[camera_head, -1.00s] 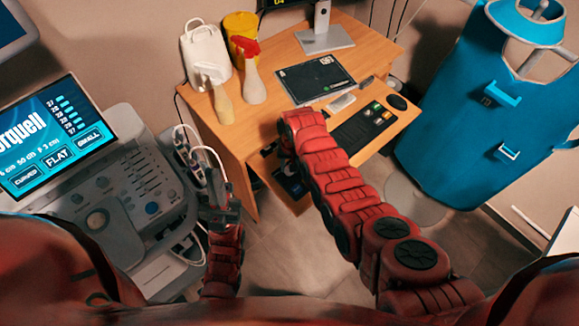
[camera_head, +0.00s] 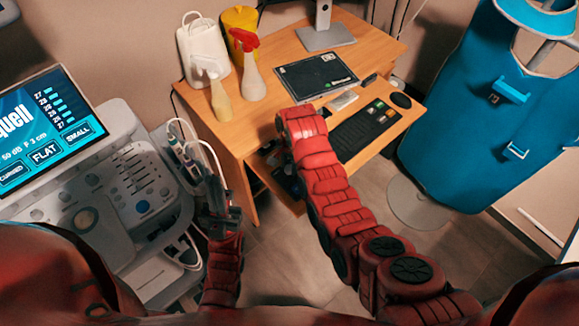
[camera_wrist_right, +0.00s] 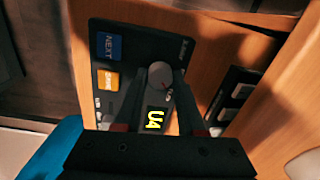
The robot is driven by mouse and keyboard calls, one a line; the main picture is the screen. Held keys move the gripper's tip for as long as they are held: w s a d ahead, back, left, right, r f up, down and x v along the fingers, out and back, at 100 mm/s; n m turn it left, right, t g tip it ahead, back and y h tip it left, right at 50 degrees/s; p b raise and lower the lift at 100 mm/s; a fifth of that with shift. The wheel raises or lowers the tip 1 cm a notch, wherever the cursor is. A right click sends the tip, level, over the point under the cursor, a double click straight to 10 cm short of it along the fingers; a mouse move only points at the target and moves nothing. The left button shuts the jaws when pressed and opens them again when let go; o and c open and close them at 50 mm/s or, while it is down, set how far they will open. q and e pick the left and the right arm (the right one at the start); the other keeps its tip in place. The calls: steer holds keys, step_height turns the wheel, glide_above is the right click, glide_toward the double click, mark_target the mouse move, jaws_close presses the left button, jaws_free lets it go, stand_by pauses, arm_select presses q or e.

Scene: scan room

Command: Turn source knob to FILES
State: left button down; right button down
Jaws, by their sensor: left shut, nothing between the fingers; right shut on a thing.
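In the right wrist view a grey round knob (camera_wrist_right: 160,73) sits on a black panel (camera_wrist_right: 135,45). The panel also bears a blue NEXT button (camera_wrist_right: 112,46), an orange button (camera_wrist_right: 107,79) and a display (camera_wrist_right: 155,118) with yellow characters that look like "U4". My right gripper (camera_wrist_right: 163,84) is shut on the knob, a finger on each side. The knob's pointer and any FILES mark cannot be read. In the head view my right arm hides most of the panel. My left gripper (camera_head: 220,212) is shut and empty, beside the ultrasound machine.
The wooden desk (camera_head: 290,45) carries a tablet (camera_head: 315,75), a keyboard (camera_head: 365,130) and spray bottles (camera_head: 250,75). The ultrasound machine (camera_head: 120,170) stands at left, with probes and cables near my left gripper. A blue apron (camera_head: 460,130) hangs on a stand at right.

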stand_by(0.3)
steer(key=c, duration=0.5)
jaws_free()
steer(key=shift+d, duration=0.1)
steer(key=shift+r, duration=0.1)
